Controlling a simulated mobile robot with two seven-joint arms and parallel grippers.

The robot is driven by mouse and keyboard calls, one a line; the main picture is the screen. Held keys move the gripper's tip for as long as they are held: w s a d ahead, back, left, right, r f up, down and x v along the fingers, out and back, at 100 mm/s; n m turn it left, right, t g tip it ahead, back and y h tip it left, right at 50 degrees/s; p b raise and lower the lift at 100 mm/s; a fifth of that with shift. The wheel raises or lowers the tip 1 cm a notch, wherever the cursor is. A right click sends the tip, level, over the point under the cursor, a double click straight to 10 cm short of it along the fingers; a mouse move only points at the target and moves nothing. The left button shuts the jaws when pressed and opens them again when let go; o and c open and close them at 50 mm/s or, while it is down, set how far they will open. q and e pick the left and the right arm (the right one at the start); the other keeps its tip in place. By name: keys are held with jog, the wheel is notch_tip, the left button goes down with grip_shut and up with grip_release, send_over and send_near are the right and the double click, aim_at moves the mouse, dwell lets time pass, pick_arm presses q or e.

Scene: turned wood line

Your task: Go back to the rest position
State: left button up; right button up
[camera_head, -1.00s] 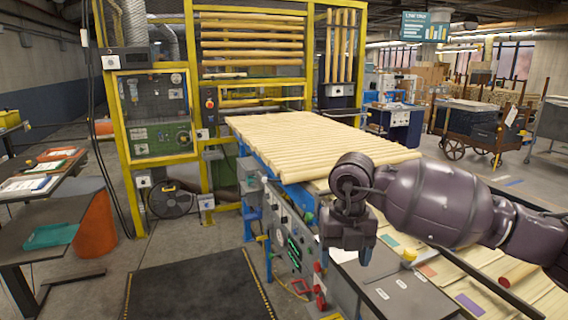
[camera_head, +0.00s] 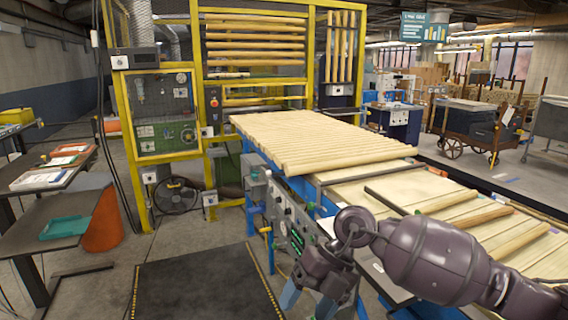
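My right arm comes in from the right edge, low over the front of the roller conveyor's side. My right gripper (camera_head: 318,285) hangs at the bottom, in front of the conveyor's control panel (camera_head: 291,228). Its fingers point down and are partly cut off by the frame's edge, so their opening is unclear. I see nothing held in it. My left gripper and arm are not in view.
A slatted wooden bed of turned rods (camera_head: 310,142) lies on the conveyor near my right arm. Loose boards and rods (camera_head: 470,215) lie to its right. A dark floor mat (camera_head: 205,285) is at the bottom. Side tables with trays (camera_head: 60,215) stand at left.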

jog(key=s+a+m+t+y, duration=0.1)
jog(key=s+a+m+y, duration=0.35)
jog(key=y, duration=0.85)
jog(key=w+d+f+m+t+h, duration=0.1)
jog(key=d+f+m+t+h, duration=0.35)
jog(key=d+m+t, duration=0.45)
jog(key=w+d+f+m+t+h, duration=0.2)
jog(key=d+f+m+t+h, duration=0.25)
jog(key=m+t, duration=0.8)
jog(key=s+d+f+m+g+h, duration=0.3)
jog(key=s+d+f+m+h, duration=0.2)
jog(key=s+d+f, duration=0.2)
jog(key=s+d+f+m+g+h, duration=0.4)
jog(key=s+d+f, duration=0.3)
jog(key=f, duration=0.4)
jog(key=shift+s+d+f+m+h, duration=0.25)
jog(key=shift+s+f+m+h, duration=0.1)
jog(key=shift+s+m+h, duration=0.45)
